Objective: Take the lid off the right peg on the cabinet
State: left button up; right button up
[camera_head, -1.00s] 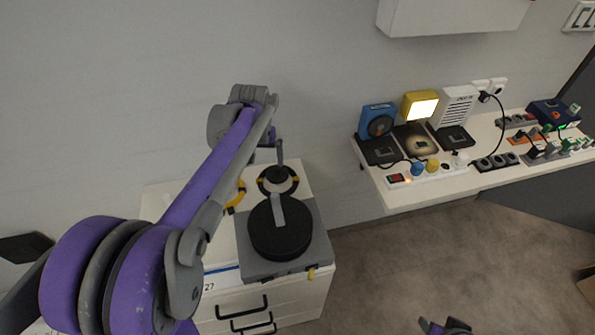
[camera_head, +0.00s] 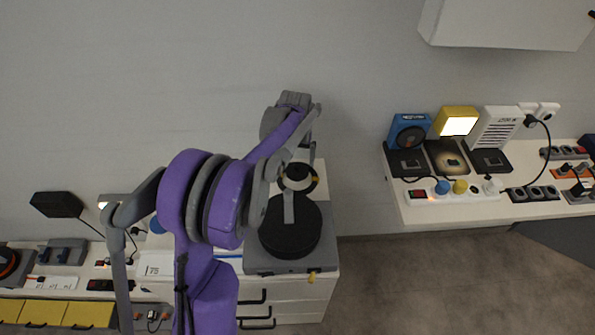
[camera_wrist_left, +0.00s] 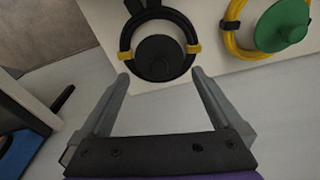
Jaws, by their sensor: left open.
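A dark round lid with a small knob (camera_wrist_left: 157,58) sits inside a black ring with yellow bands (camera_wrist_left: 190,22) in the left wrist view. The lid also shows on the white cabinet's top in the head view (camera_head: 297,178), behind the grey plate with the big black disc. Its peg is hidden under it. A green lid (camera_wrist_left: 283,25) in a yellow ring is to the right in the wrist view. My left gripper (camera_wrist_left: 161,76) is open and empty, its fingertips at either side of the dark lid's near edge, seemingly apart from it. My right gripper is out of view.
A bench with a blue device (camera_head: 409,131), a lit yellow lamp (camera_head: 457,121) and sockets stands right. A wall box (camera_head: 505,22) hangs above. Another crowded bench is at lower left.

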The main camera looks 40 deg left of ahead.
aim_at(297, 165)
pick_arm(q)
notch_tip(297, 165, down, 4)
jog(key=shift+w+f, duration=0.1)
jog(key=shift+f, duration=0.05)
jog(key=c, duration=1)
